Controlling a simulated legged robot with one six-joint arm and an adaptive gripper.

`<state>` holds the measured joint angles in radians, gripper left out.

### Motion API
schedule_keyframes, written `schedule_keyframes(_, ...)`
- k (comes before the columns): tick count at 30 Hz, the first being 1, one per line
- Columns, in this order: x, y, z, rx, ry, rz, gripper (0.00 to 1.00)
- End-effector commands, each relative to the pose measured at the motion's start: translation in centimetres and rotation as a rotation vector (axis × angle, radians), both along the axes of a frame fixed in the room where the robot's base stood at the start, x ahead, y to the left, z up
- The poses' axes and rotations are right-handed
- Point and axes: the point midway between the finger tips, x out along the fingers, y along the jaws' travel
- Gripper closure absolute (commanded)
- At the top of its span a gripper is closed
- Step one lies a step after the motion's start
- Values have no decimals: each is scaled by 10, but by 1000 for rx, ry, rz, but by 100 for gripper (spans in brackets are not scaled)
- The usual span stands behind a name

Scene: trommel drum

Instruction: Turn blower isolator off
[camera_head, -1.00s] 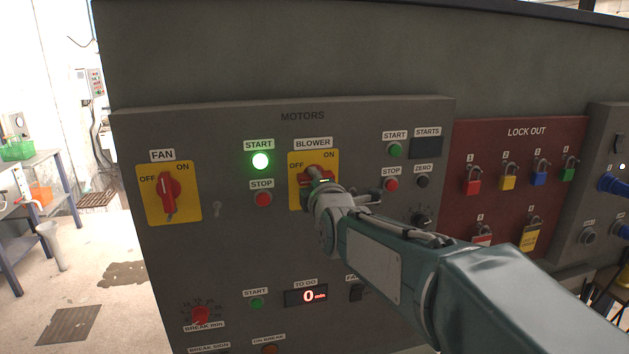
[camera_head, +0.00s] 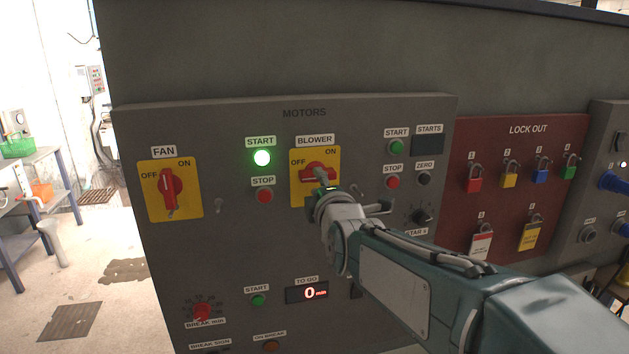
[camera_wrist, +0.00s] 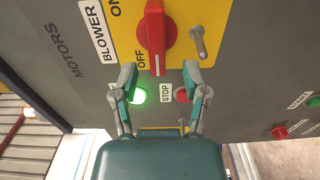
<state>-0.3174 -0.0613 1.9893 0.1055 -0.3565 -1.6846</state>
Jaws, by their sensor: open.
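The blower isolator (camera_head: 318,167) is a red rotary handle on a yellow plate under the BLOWER label. Its handle lies roughly level in the head view. In the wrist view the red handle (camera_wrist: 155,38) has its white-marked end beside the word OFF. My gripper (camera_wrist: 160,75) is open, its two fingers apart on either side of the line of the handle, just short of its marked end and not holding it. In the head view my gripper (camera_head: 324,181) is in front of the plate's lower part and hides some of it.
The fan isolator (camera_head: 171,190) stands upright at left. A lit green start light (camera_head: 262,158) and a red stop button (camera_head: 265,196) are between the isolators. A metal peg (camera_wrist: 198,42) sticks out beside the blower handle. The lock-out board (camera_head: 515,185) with padlocks is at right.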

Motion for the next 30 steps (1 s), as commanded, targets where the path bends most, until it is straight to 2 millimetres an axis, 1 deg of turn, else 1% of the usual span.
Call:
schedule_keyframes(1,-10,-2,1,1,-2,1,41)
schedule_keyframes(6,-39,-10,0,-2,-1,1,41)
schedule_keyframes(9,-54,-14,0,-2,-1,1,41)
schedule_keyframes(12,-65,-17,-1,0,1,1,41)
schedule_keyframes(17,-74,-20,-2,-2,1,1,41)
schedule_keyframes(26,-75,-20,-2,-2,4,1,41)
schedule_keyframes(29,-78,-25,-6,29,39,-4,41)
schedule_keyframes(30,-81,-29,-10,61,75,-10,41)
